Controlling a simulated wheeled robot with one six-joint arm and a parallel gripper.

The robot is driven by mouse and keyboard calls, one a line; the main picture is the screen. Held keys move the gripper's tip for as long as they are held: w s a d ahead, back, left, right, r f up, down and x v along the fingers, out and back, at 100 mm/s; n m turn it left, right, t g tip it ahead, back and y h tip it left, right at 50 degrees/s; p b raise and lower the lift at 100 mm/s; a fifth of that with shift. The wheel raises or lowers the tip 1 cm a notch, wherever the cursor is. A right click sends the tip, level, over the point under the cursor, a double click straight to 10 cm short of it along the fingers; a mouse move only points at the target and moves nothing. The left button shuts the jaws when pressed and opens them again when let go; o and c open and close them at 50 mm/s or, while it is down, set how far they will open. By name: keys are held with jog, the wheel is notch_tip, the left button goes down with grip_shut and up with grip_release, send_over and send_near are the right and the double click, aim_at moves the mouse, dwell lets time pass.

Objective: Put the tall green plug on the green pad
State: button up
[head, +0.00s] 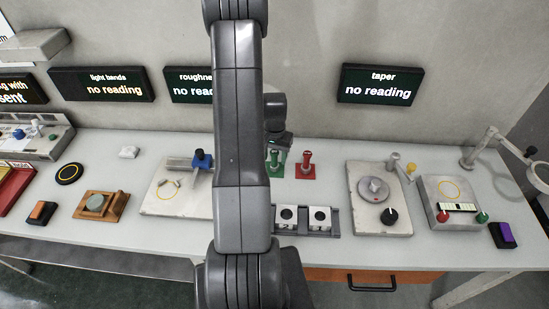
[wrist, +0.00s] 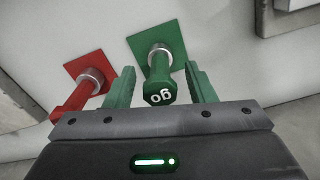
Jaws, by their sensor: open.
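The tall green plug (wrist: 160,88) has a metal collar, and its end marked "go" faces the wrist camera. It stands on the green pad (wrist: 138,41). In the head view the plug (head: 275,159) is partly hidden by my arm. My gripper (wrist: 159,72) is open, with one green finger on each side of the plug. I see a gap on both sides; whether a finger touches it I cannot tell. In the head view my gripper is mostly hidden behind my arm.
A red plug (wrist: 73,98) stands on a red pad (wrist: 79,67) close beside the green one, just outside a finger. In the head view, a holder with two white blocks (head: 303,217) lies in front, and a dial fixture (head: 376,195) to the right.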

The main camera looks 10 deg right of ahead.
notch_tip(320, 180, up, 9)
jog(key=shift+r+p, duration=0.2)
jog(key=shift+p, duration=0.4)
